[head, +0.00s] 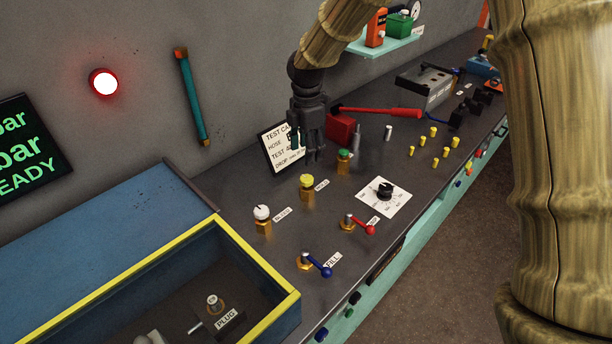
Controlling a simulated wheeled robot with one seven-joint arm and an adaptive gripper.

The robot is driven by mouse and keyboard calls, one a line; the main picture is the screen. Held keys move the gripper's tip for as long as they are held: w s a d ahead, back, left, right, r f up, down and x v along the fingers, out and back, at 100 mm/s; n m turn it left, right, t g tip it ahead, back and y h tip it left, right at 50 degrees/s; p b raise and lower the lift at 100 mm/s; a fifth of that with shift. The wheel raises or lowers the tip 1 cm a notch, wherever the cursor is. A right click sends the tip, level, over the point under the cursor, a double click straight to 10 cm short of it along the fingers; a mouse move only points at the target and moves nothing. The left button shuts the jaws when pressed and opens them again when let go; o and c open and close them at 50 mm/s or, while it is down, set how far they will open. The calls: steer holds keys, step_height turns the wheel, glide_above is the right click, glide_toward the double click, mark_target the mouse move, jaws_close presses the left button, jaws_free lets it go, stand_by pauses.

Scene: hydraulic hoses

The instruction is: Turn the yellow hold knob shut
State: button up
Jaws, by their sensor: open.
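The yellow hold knob (307,181) sits on a brass valve body on the dark bench, left of centre in the head view. A small label (321,184) stands beside it. My gripper (314,155) points down above the bench, behind and slightly right of the yellow knob, apart from it. Its fingers are open, and I see nothing between them. The arm behind it comes down from the upper right.
Near the hold knob stand a white-topped knob (262,213), a green-topped knob (344,156), a red lever (360,226), a blue lever (316,265) and a black dial (385,188). A test card (280,148) stands behind. A yellow-edged blue bin (270,268) is at front left.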

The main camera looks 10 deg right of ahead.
mark_target(307, 178)
step_height(307, 178, down, 10)
steer(key=shift+p, duration=1.25)
steer(key=c, duration=1)
